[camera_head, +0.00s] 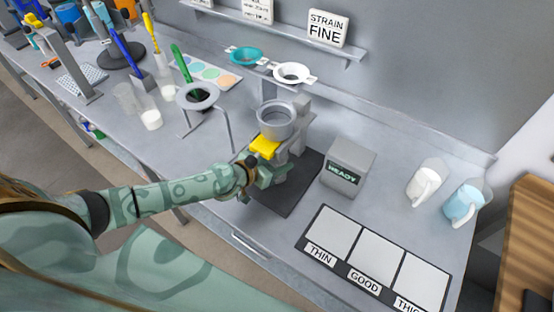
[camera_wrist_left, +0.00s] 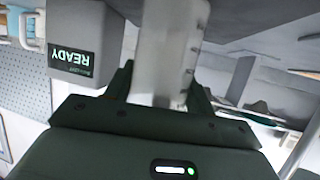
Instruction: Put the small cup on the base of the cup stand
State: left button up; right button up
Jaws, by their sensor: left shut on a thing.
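My left gripper (camera_head: 270,174) reaches in from the left beside the cup stand's grey column and ring (camera_head: 277,121), above its dark flat base (camera_head: 284,199). In the left wrist view, the gripper (camera_wrist_left: 160,98) is shut on a translucent whitish small cup (camera_wrist_left: 172,40) with marks on its side. In the head view, the gripper and the stand mostly hide this cup, and I cannot tell whether it touches the base. A yellow part (camera_head: 265,146) shows just under the ring. My right gripper is not in view.
A grey READY box (camera_head: 348,168) stands right of the stand; it also shows in the wrist view (camera_wrist_left: 75,40). A THIN/GOOD/THICK panel (camera_head: 372,254) lies at front right. A ring tripod (camera_head: 199,97) stands left.

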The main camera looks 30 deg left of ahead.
pick_arm(q)
jog(key=shift+s, duration=0.1)
jog(key=shift+f, duration=0.15)
jog(key=o, duration=1)
jog(key=shift+c, duration=0.2)
jog(key=shift+r, duration=0.3)
jog(key=v, duration=0.3)
jog(key=shift+p, duration=0.35)
jog(key=s+a+b, duration=0.2)
jog(key=s+a, duration=0.2)
jog(key=s, duration=0.7)
jog(key=shift+a+b, duration=0.2)
jog(key=shift+b, duration=0.1)
